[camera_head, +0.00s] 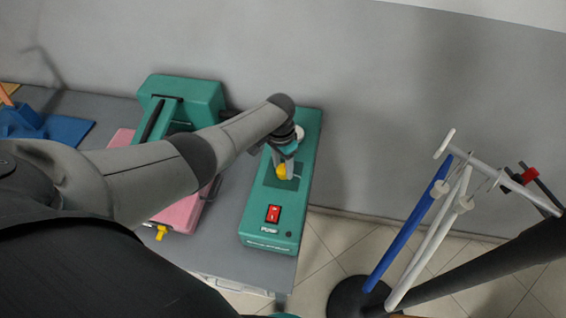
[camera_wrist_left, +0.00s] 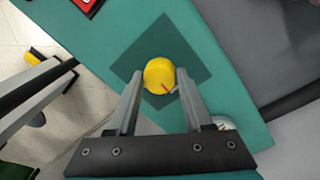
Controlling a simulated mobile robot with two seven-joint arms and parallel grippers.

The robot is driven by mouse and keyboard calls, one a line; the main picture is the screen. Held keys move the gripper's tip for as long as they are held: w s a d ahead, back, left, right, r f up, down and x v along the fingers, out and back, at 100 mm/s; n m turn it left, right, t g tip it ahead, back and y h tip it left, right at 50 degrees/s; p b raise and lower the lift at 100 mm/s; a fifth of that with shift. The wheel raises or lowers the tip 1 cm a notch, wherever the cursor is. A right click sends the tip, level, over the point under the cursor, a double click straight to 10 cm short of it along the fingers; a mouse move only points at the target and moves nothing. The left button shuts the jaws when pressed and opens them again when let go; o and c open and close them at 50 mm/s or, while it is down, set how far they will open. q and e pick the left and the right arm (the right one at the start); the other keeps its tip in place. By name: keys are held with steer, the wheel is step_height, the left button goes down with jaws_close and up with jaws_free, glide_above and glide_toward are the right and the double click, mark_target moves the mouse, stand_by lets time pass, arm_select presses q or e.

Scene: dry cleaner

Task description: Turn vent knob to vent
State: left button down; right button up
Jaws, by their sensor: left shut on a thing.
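The vent knob (camera_head: 282,171) is yellow and sits on a darker green square panel (camera_head: 296,182) on top of a green box (camera_head: 262,231). In the left wrist view the knob (camera_wrist_left: 159,75) is round, with a small red mark near its lower edge. My left gripper (camera_head: 284,165) reaches down onto the knob from above. In the left wrist view its two fingers (camera_wrist_left: 157,92) stand on either side of the knob, shut on it. The fingers hide part of the knob's sides. Any labels around the knob are not readable. My right gripper does not show.
A red power switch (camera_head: 273,213) is on the near end of the green box. Left of it stands a green press-like machine (camera_head: 188,97) with a pink board (camera_head: 181,214). A rack with white and blue bars (camera_head: 410,232) stands on the floor at right.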

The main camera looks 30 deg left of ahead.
mark_target(281, 167)
arm_select(q)
steer(key=shift+n, duration=0.4)
steer(key=shift+c, duration=1.5)
jaws_free()
steer(key=shift+r, duration=0.1)
steer(key=shift+r+p, duration=0.3)
steer(key=shift+p, duration=0.05)
step_height(281, 167, up, 14)
steer(key=p, duration=0.3)
steer(key=shift+a+r, duration=0.2)
steer(key=shift+a, duration=0.25)
steer(key=shift+w, duration=0.15)
